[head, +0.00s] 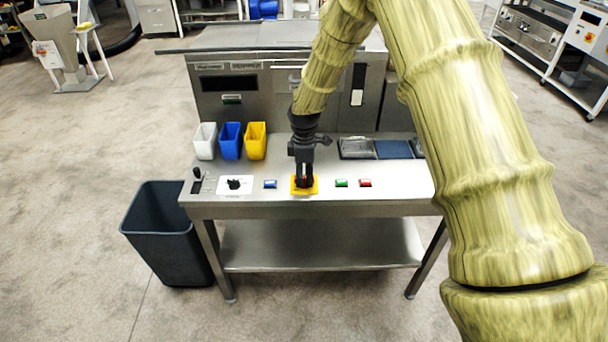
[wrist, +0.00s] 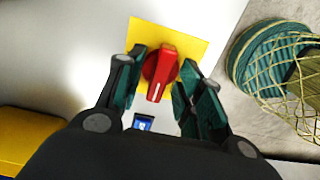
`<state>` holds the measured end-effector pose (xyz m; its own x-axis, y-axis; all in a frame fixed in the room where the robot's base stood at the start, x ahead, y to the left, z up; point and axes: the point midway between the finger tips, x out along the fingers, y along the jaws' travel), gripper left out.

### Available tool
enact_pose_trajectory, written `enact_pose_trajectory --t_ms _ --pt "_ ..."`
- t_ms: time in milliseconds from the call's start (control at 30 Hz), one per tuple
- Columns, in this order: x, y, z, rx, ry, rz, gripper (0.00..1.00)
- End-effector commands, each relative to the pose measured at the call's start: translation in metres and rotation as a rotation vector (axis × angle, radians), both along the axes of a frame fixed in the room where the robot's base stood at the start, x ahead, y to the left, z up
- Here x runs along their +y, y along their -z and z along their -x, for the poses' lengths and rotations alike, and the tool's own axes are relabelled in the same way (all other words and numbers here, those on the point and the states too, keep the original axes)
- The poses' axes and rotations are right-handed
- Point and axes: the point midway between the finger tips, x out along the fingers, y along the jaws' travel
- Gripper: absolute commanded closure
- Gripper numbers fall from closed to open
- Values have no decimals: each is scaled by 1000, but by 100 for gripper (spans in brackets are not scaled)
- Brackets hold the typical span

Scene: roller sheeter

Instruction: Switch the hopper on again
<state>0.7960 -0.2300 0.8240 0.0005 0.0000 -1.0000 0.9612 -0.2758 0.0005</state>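A red rotary switch (wrist: 160,72) with a white line on its handle sits on a yellow square plate (wrist: 195,42). In the head view the plate (head: 312,190) lies on the front part of the steel bench, and the switch is mostly hidden by my gripper (head: 304,182). In the wrist view my gripper (wrist: 162,66) points down at the switch, with one finger on each side of the handle. The fingers are apart and look clear of the handle, though any light touch cannot be told. The handle points toward the bottom of the wrist view, slightly tilted.
On the bench (head: 400,185), a blue button (head: 270,184) and a black dial (head: 234,184) are left of the plate; green (head: 341,183) and red (head: 365,183) buttons are right. White, blue and yellow bins (head: 256,142) stand behind. A dark waste bin (head: 165,240) stands left.

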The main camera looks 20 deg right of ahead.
Motion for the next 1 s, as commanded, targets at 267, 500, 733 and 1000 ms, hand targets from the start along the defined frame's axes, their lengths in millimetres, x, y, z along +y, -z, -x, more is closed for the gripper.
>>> enact_pose_trajectory --t_ms 267,500,733,1000 --pt "0 0 0 0 0 0 98" --pt "0 0 0 0 4 0 100" --pt "0 -1 0 0 63 1 100" --pt "-1 -1 0 0 253 1 100"
